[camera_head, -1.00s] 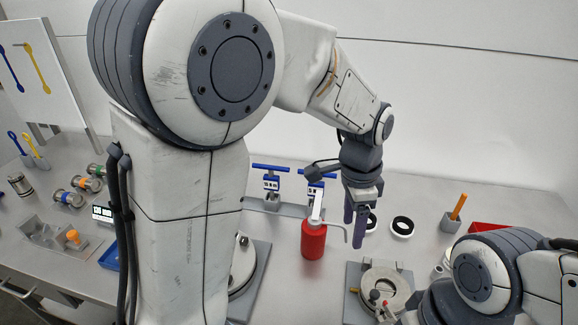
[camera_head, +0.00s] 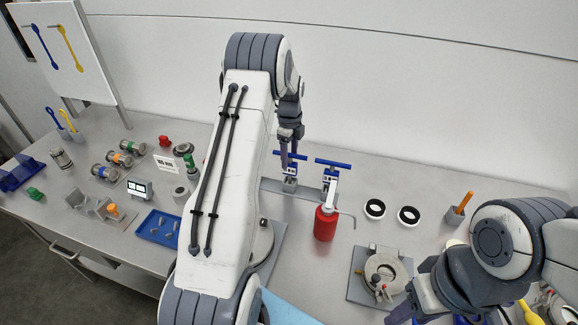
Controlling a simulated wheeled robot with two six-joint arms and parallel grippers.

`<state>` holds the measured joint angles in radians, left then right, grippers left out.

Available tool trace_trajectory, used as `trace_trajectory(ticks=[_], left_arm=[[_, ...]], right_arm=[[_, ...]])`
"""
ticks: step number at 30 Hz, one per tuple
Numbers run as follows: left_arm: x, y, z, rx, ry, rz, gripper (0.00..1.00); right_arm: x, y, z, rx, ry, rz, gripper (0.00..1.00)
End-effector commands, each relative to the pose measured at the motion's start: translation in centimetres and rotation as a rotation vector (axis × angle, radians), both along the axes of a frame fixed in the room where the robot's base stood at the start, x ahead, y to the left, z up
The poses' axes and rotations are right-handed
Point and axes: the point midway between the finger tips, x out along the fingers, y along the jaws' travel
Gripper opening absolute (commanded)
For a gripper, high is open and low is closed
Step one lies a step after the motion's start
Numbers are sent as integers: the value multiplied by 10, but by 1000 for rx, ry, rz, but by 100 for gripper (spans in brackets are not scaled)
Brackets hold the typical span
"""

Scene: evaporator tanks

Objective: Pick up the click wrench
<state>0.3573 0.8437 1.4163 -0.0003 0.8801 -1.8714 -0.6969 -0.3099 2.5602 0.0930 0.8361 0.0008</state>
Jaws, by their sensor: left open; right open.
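I cannot tell for certain which tool is the click wrench. A blue T-handled tool (camera_head: 333,163) stands upright in a grey rack behind the red bottle. A second blue T-handled tool (camera_head: 291,156) stands to its left in the same rack. A blue tool (camera_head: 53,117) and a yellow tool (camera_head: 67,120) stand in small holders at the far left. My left gripper (camera_head: 288,158) is open, points down and overlaps the left T-handle in the picture; contact is unclear. My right gripper (camera_head: 398,313) is open, low at the right, partly cut off by the frame's bottom edge.
A red bottle (camera_head: 326,225) with a bent spout stands in the middle. Two black-and-white rings (camera_head: 375,209) lie to its right. A round fixture (camera_head: 383,272) stands in front. A blue tray (camera_head: 160,229) lies at the left. My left arm hides part of the table.

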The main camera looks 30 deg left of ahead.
Motion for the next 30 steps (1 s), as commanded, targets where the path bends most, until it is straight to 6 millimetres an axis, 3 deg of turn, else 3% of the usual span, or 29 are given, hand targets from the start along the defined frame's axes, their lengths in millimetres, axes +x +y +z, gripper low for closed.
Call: trace_trajectory(ticks=[6,12,18,19,24,30], left_arm=[[0,0,-27,-2,7,0,66],[1,0,-48,-1,3,0,66],[1,1,-49,-1,1,0,66],[1,1,-49,-1,1,0,62],[1,1,-49,-1,1,0,0],[1,1,-48,0,1,0,0]], right_arm=[[0,0,27,0,0,4,50],[0,0,31,0,-1,6,50],[0,0,30,0,0,5,50],[0,0,30,0,0,5,50],[0,0,30,0,0,5,50],[0,0,30,0,0,5,50]])
